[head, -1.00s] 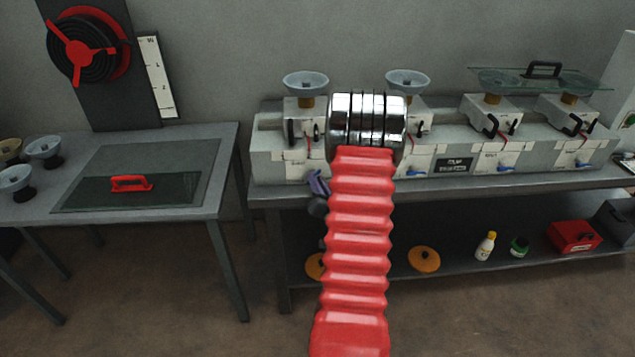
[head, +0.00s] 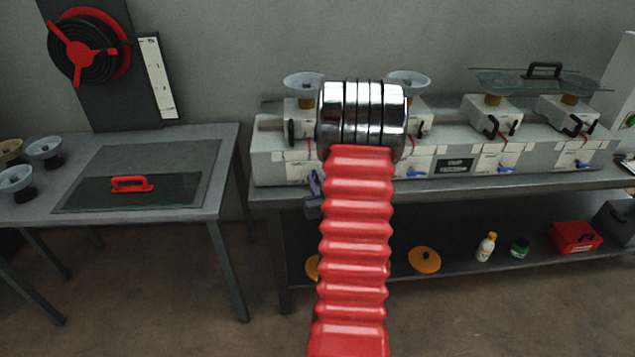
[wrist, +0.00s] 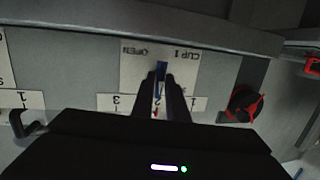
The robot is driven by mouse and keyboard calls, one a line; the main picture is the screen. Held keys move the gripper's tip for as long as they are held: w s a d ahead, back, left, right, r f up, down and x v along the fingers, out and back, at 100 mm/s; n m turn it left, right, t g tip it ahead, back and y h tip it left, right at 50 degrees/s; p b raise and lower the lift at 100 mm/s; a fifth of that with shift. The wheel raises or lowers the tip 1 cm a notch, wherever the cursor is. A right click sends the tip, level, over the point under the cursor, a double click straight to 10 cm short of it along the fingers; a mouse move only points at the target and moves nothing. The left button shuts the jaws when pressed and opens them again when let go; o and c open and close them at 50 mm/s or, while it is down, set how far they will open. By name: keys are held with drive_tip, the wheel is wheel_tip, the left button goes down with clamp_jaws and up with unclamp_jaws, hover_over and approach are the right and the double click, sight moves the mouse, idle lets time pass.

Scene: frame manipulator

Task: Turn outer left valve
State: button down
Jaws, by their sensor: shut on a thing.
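The outer left valve has a small blue handle (wrist: 161,70), seen in the wrist view in front of a white label plate (wrist: 133,62) reading "CUP 1" and "OPEN" upside down. My gripper (wrist: 160,82) has its two dark fingers closed on this handle, one on each side. The lower part of the valve is hidden between the fingers.
The grey bench unit (head: 276,168) carries several funnel cups and, further right, other blue valve handles (head: 416,174). A glass lid with a black handle (head: 543,70) rests on the right cups. In the wrist view, a red-and-black round part (wrist: 243,103) is close right of the fingers.

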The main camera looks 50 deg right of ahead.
drive_tip(key=shift+a+f, duration=0.1)
drive_tip(key=shift+f, duration=0.05)
idle(0.3)
drive_tip(key=c, duration=1.7)
unclamp_jaws()
drive_tip(key=shift+c, duration=0.2)
